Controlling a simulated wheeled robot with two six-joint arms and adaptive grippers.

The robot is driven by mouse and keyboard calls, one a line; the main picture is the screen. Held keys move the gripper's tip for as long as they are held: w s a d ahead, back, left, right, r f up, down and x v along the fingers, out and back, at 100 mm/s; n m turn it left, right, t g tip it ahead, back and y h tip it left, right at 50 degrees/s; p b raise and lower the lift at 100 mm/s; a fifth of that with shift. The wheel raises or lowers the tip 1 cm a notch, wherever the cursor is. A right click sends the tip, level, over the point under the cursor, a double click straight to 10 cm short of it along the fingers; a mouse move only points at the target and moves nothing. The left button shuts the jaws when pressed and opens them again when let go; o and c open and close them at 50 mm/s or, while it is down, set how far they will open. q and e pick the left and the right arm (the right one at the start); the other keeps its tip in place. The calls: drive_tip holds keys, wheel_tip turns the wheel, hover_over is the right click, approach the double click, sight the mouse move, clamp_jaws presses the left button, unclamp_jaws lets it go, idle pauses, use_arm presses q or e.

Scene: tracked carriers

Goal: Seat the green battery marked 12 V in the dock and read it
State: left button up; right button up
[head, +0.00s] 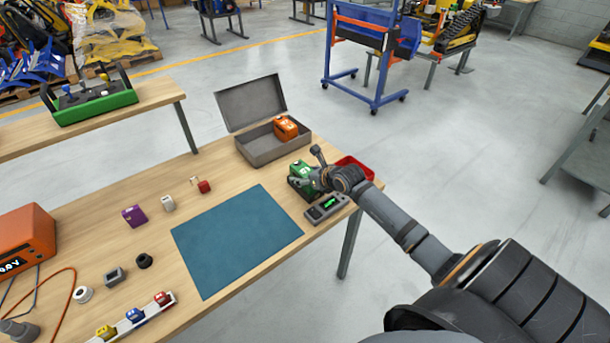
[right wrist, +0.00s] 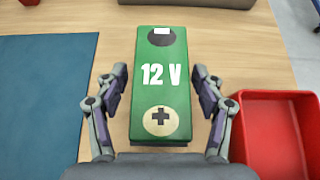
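The green battery marked 12 V (head: 297,181) sits on the wooden table just behind the dock; its label faces up in the right wrist view (right wrist: 160,100), with a plus mark on a pale disc at the near end. My right gripper (head: 316,178) is over it. In the right wrist view its fingers (right wrist: 160,92) stand on either side of the battery with a gap at each side, so it is open. What I take for the dock (head: 327,208) is a dark grey unit with a lit green display, too small to read. My left gripper is out of view.
A red tray (right wrist: 238,140) stands close to the right finger. A blue mat (head: 235,240) lies to the left. An open grey case (head: 270,152) holding an orange battery (head: 285,128) is behind. Several small items lie on the table's left part.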

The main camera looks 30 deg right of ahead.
drive_tip(key=shift+r, duration=0.15)
drive_tip(key=shift+s+d+r, duration=0.15)
drive_tip(key=shift+s, duration=0.15)
drive_tip(key=p+v, duration=0.2)
drive_tip(key=v, duration=0.3)
drive_tip(key=shift+s+r, duration=0.25)
drive_tip(key=shift+r, duration=0.1)
drive_tip(key=p+v, duration=0.5)
drive_tip(key=shift+s, duration=0.25)
